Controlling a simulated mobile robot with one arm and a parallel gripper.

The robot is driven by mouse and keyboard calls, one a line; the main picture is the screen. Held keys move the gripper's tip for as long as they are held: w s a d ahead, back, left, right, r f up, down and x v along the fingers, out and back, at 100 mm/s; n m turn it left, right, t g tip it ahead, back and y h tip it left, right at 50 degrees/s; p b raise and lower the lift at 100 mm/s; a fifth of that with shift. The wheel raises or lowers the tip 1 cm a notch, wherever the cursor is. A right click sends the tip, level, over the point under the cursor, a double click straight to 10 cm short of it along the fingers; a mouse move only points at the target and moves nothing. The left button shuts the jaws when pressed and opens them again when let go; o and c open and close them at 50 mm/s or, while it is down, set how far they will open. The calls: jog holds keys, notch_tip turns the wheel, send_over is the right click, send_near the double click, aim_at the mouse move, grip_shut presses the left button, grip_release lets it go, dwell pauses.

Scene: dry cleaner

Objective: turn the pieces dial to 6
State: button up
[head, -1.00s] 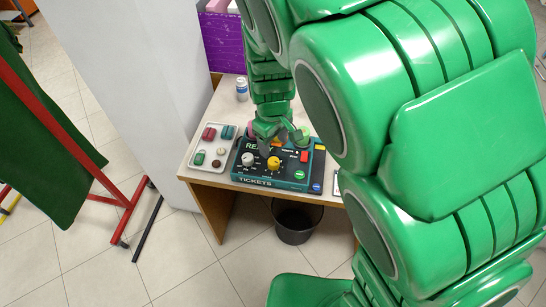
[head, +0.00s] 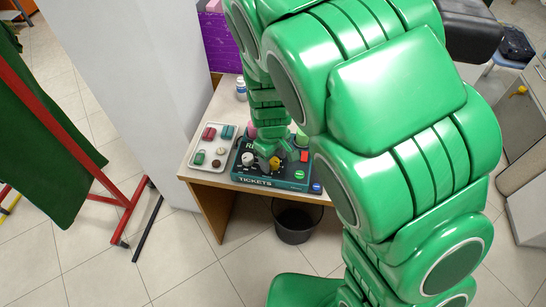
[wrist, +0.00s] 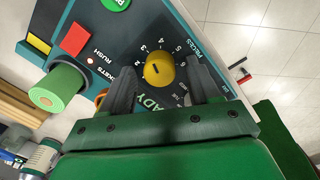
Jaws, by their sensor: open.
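The pieces dial is a round yellow knob (wrist: 158,70) on the dark teal ticket panel (head: 238,175), with white numerals around it and the word PIECES beside it. A short dark mark shows on the knob; I cannot tell for sure which numeral it points to. In the head view the yellow dial (head: 274,163) is at the panel's front middle. My gripper (wrist: 160,75) is open, with one dark finger on each side of the knob near its base; I cannot tell whether they touch it. In the head view my gripper (head: 268,150) is right over the panel, partly hiding it.
A white knob (head: 248,159) stands left of the dial. The panel also has a red button (wrist: 75,38) and a green button (wrist: 115,4). A green cylinder (wrist: 60,88) stands beside it. A tray (head: 196,155) of small items and a can (head: 241,90) share the desk.

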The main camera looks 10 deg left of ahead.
jog(key=c, duration=1)
jog(key=shift+c, duration=0.2)
jog(key=m, duration=0.6)
jog(key=shift+w, duration=0.1)
jog(key=m, duration=1)
jog(key=shift+d+m+g, duration=0.1)
jog(key=shift+m+g, duration=0.2)
jog(key=shift+m, duration=0.1)
jog(key=m, duration=0.4)
jog(key=shift+m, duration=0.4)
